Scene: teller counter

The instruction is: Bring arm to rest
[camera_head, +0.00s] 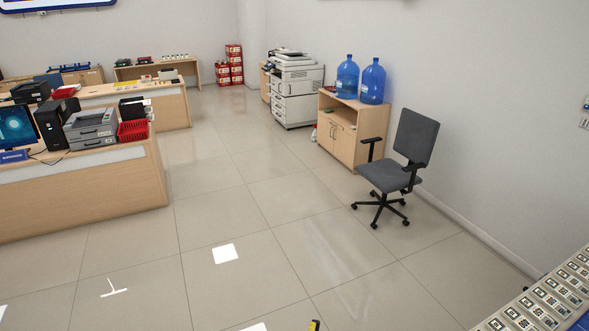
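My gripper does not show clearly in the head view. Only a small black and yellow piece (314,325) pokes up at the bottom edge, right of the middle. I cannot tell whether it belongs to my arm. The rest of the arm is out of frame, and nothing held is visible.
A teller counter (80,197) with a printer (91,129) and red tray (132,130) stands at left. A grey office chair (395,170) and a wooden cabinet (343,145) with blue bottles stand at right. A counter with printed cards (545,300) fills the lower right corner. The middle floor is clear.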

